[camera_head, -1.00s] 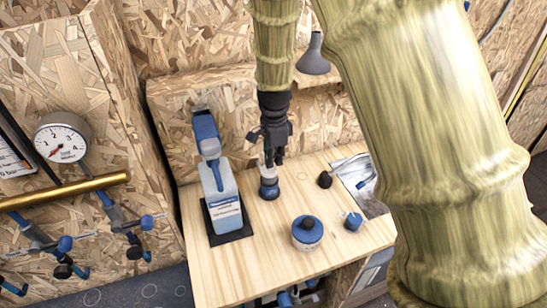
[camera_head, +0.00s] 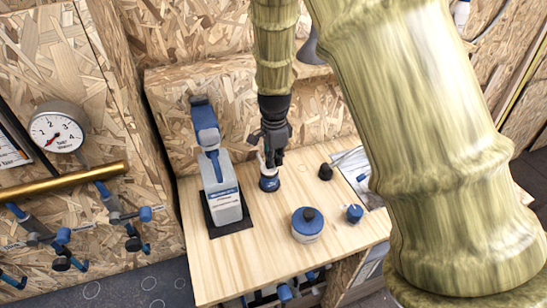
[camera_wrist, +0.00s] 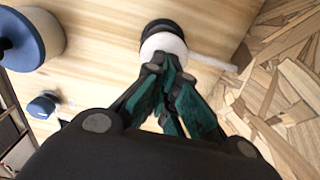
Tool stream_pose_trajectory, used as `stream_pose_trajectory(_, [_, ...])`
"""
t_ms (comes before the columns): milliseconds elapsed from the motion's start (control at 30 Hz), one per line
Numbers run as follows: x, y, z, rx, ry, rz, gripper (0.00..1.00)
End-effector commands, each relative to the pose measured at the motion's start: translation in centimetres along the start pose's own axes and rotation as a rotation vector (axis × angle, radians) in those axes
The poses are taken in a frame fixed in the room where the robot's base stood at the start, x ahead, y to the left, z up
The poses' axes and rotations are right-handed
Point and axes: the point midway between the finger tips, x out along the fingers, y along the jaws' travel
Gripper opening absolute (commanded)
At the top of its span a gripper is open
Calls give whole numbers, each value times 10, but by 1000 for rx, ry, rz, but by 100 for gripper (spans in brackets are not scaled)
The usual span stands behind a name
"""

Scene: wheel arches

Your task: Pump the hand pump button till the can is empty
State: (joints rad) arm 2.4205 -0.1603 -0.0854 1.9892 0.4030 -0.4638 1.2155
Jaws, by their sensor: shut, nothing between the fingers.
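A small bottle-like thing with a dark blue body (camera_head: 269,183) and a pale top stands on the wooden table (camera_head: 260,265); it seems to be the hand pump. In the wrist view its white round top (camera_wrist: 163,45) shows, with a black part beyond it and a pale spout pointing right. My gripper (camera_head: 271,164) is shut and empty, pointing down over the pump. Its fingertips (camera_wrist: 168,62) overlap the white top; I cannot tell whether they touch it.
A blue-and-white round container (camera_head: 307,225), a small blue knob (camera_head: 354,213) and a dark knob (camera_head: 325,172) are on the right. A chipboard wall (camera_head: 175,120) rises behind. The table's front middle is clear.

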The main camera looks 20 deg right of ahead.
Motion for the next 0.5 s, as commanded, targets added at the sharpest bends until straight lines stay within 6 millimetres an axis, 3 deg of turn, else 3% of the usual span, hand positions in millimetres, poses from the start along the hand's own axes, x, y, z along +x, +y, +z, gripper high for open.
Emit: stream_pose_trajectory(500, [-33,1,0,0,0,2,0])
